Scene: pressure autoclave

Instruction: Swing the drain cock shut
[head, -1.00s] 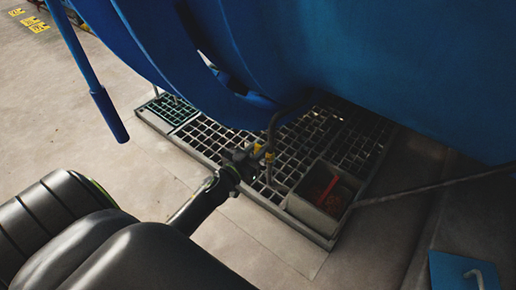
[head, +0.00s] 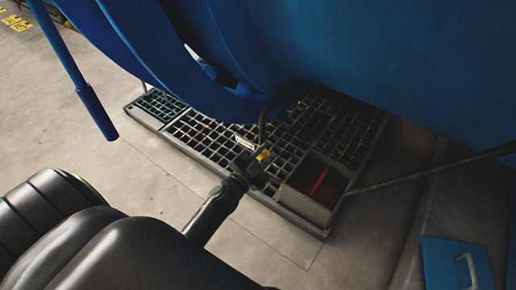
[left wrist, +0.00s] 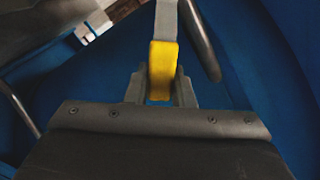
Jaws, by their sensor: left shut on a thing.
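The drain cock's lever shows in the left wrist view as a pale flat bar with a yellow grip (left wrist: 162,65). The yellow end (head: 264,155) also shows in the head view, low under the blue vessel near a thin drain pipe (head: 262,127). My left gripper (head: 254,167) reaches in from the lower left. Its two fingers (left wrist: 161,90) stand on either side of the yellow grip and are shut on it. The cock's body is small and partly hidden by the gripper in the head view. My right gripper is not in view.
A floor grating (head: 205,135) lies under the vessel (head: 400,70). A grey box (head: 308,205) with something red in it stands at the grating's right corner. A blue bar handle (head: 97,112) hangs at the left. A slanting rod (head: 430,168) crosses at the right.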

